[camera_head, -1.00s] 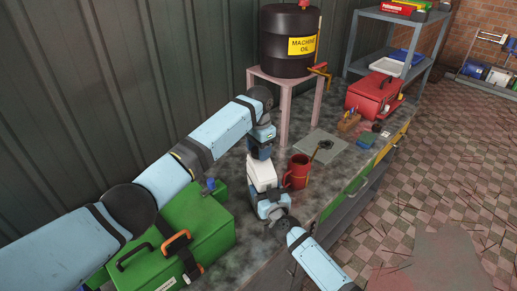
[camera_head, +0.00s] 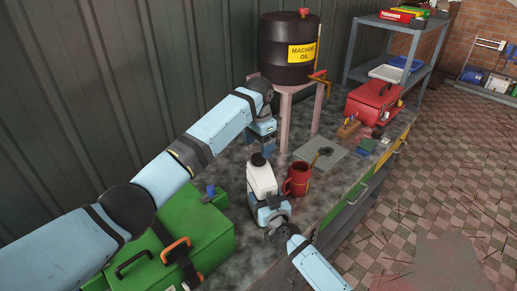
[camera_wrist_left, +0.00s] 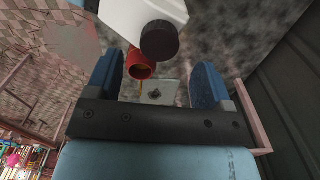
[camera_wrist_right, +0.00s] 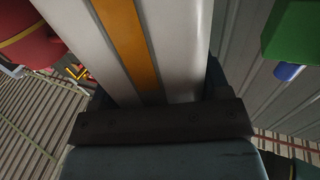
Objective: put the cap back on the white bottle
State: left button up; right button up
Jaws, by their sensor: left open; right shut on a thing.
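The white bottle (camera_head: 261,181) stands upright on the workbench, with the black cap (camera_head: 258,159) on its top. Whether the cap is screwed tight cannot be seen. My right gripper (camera_head: 270,213) is shut on the lower part of the bottle; in the right wrist view the white bottle with an orange stripe (camera_wrist_right: 150,45) fills the jaws. My left gripper (camera_head: 267,148) is open and empty, just behind and above the cap. In the left wrist view the cap (camera_wrist_left: 159,40) lies beyond the open fingers (camera_wrist_left: 156,80), apart from them.
A red mug (camera_head: 298,180) stands close right of the bottle. A grey plate (camera_head: 328,150) lies behind it. A green toolbox (camera_head: 190,235) is at the left. A black oil drum (camera_head: 285,55) on a pink stand (camera_head: 285,105) is behind the left gripper.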

aim_at(259, 157)
pick_arm(q)
notch_tip(259, 157, up, 2)
jog(key=shift+w+d+r+n, duration=0.1)
jog(key=shift+w+n, duration=0.05)
jog(key=shift+n, duration=1.05)
jog(key=n, duration=0.1)
jog(key=r+n, duration=0.1)
jog(key=n, duration=0.1)
jog(key=shift+r, duration=0.1)
jog(key=shift+f, duration=4.05)
